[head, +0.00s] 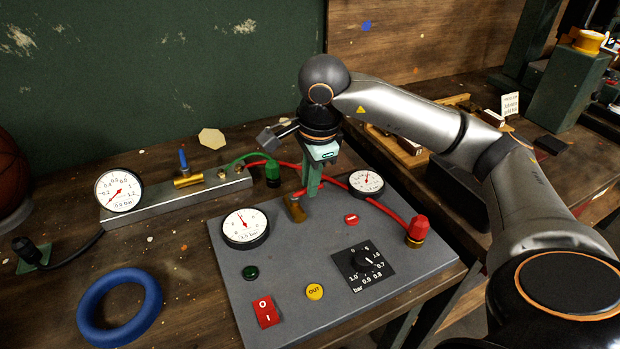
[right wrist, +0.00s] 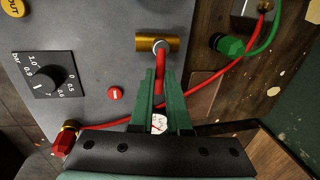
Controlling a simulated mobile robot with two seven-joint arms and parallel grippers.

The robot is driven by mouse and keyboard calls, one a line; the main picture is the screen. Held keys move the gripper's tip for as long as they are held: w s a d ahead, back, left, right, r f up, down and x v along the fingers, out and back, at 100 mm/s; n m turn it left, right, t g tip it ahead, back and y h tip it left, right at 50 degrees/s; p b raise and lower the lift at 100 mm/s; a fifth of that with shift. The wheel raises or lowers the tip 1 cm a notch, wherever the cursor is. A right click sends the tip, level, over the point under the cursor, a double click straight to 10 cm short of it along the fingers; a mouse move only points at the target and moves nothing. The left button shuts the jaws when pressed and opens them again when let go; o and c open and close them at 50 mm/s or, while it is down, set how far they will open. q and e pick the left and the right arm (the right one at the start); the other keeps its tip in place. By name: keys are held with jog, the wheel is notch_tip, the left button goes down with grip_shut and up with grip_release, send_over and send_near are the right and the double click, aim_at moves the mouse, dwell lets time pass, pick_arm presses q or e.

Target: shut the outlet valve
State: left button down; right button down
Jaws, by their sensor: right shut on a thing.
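A brass valve body (right wrist: 146,44) sits on the grey panel (head: 215,245), lying across the right wrist view. It also shows in the head view (head: 295,210). Its red lever (right wrist: 161,60) points away from the brass body, at about a right angle to it. My right gripper (right wrist: 160,80) has its green fingers shut on this lever, which is partly hidden between them. In the head view my right gripper (head: 308,190) comes down over the valve from above. A second brass valve (head: 188,181) with an upright blue lever (head: 183,160) is on the metal bar at left. My left gripper is not in view.
The panel holds two gauges (head: 245,228) (head: 366,182), a black dial (head: 363,262), a yellow OUT button (head: 314,291) and a red switch (head: 265,311). A red hose (head: 385,209) ends at a red fitting (head: 417,229). A blue ring (head: 120,331) lies front left.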

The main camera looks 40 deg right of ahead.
jog(key=c, duration=0.9)
grip_release()
pick_arm(q)
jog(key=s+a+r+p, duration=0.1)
jog(key=p, duration=0.2)
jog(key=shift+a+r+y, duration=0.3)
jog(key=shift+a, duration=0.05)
pick_arm(e)
jog(key=r, duration=0.4)
jog(key=s+r, duration=0.1)
jog(key=r, duration=0.3)
jog(key=s+r, duration=0.1)
jog(key=r, duration=0.3)
jog(key=shift+s+a+r, duration=0.15)
jog(key=shift+s+a, duration=0.05)
jog(key=shift+a, duration=0.1)
